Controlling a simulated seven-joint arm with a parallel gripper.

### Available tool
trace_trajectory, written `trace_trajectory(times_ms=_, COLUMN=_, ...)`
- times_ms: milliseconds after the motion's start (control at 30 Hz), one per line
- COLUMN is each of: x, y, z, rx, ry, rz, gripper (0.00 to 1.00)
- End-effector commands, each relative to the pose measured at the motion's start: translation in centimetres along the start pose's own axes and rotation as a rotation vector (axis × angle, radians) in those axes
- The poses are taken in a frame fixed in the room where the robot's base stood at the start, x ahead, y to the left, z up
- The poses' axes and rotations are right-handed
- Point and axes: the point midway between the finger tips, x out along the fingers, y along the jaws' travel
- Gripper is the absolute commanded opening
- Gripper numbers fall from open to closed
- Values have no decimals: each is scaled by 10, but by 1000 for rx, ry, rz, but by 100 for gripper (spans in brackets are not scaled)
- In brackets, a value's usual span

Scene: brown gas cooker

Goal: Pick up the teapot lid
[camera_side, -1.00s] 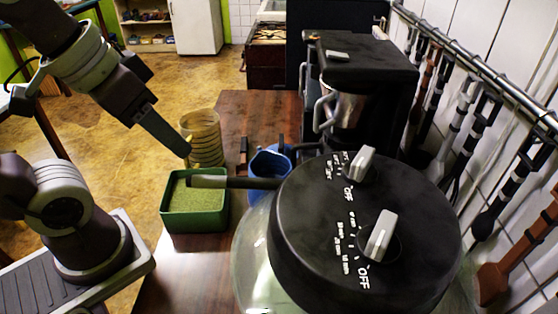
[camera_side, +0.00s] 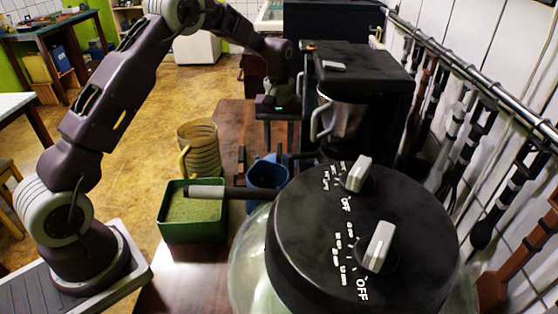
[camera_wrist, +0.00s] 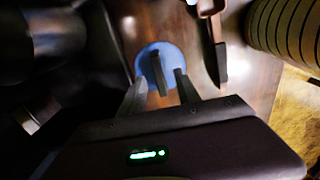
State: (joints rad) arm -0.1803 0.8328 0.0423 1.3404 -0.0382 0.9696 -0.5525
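The blue teapot (camera_side: 266,174) stands on the wooden counter, partly hidden behind the black round appliance and its dark handle. In the wrist view its round blue top, which looks like the lid (camera_wrist: 148,62), lies just beyond my fingertips. A dark bar, perhaps the lid's handle, crosses it. My gripper (camera_side: 279,150) points down over the teapot. In the wrist view my gripper (camera_wrist: 160,76) is open, with a finger on each side of the dark bar. I cannot tell whether the fingers touch anything.
A green box (camera_side: 192,224) and a ribbed yellowish jug (camera_side: 200,148) stand to the left. A black coffee machine (camera_side: 360,75) is close on the right. The large black appliance (camera_side: 325,240) with white knobs fills the front. Utensils hang on the wall rail at right.

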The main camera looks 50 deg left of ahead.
Motion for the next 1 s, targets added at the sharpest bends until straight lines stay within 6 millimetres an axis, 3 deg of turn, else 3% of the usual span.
trace_trajectory(times_ms=167, x=28, y=0, z=1, rx=1, ry=-2, rz=-1, gripper=39)
trace_trajectory(times_ms=400, x=30, y=0, z=1, rx=1, ry=0, rz=0, gripper=39)
trace_trajectory(times_ms=600, x=30, y=0, z=1, rx=2, ry=0, rz=0, gripper=0)
trace_trajectory(times_ms=1000, x=27, y=-1, z=0, rx=1, ry=1, rz=0, gripper=0)
